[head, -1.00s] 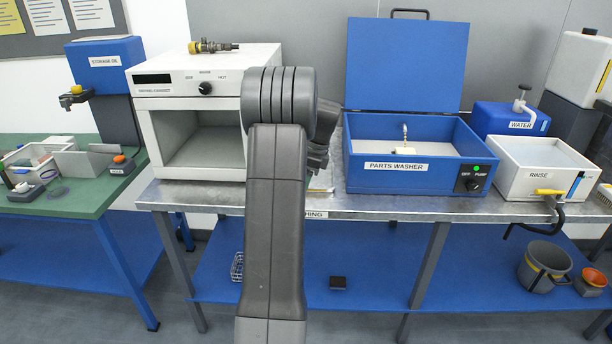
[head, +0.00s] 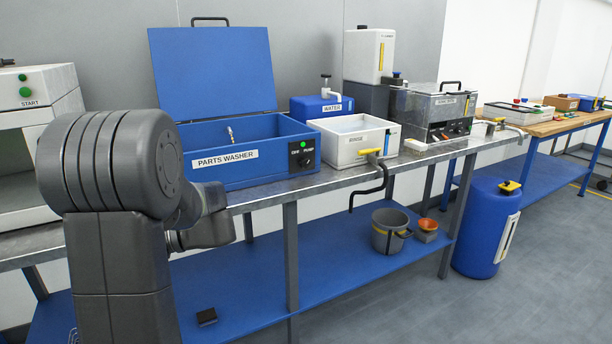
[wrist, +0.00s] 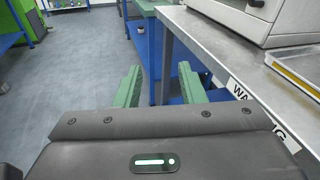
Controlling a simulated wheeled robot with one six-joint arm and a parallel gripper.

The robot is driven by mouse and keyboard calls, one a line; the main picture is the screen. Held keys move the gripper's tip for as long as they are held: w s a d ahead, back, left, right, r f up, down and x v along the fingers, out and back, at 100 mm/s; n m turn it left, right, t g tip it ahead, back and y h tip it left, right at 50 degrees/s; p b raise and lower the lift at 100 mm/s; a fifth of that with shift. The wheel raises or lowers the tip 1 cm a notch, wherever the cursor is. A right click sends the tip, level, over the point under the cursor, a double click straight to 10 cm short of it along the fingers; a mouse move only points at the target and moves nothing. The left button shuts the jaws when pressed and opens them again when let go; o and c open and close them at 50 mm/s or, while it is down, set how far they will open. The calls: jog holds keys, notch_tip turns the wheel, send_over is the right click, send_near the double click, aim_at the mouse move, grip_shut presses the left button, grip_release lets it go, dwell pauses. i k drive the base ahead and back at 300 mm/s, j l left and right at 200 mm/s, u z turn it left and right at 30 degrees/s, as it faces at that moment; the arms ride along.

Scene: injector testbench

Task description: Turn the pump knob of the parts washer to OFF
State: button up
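The parts washer (head: 250,172) is a blue box on the metal bench in the head view, with its blue lid (head: 212,75) standing open. On the right of its front is a black panel with the round dark pump knob (head: 305,160), marked OFF and PUMP. A green light (head: 303,144) shows above the knob. The knob's pointer is too small to read. My gripper (wrist: 160,82) shows in the wrist view with its two green fingers apart and nothing between them. It is beside the bench edge, away from the knob. The head view does not show its fingers.
A white rinse tub (head: 345,146) with a yellow-handled tap (head: 370,152) and hanging hose stands right of the washer. A heated-looking metal unit (head: 432,115) is farther right. A blue drum (head: 487,228) stands on the floor. The grey floor (head: 400,310) in front is open.

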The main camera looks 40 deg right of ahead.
aim_at(305, 163)
jog(key=z, duration=1.5)
jog(key=i+j+z, duration=0.8)
jog(key=i+j, duration=0.2)
jog(key=j, duration=0.15)
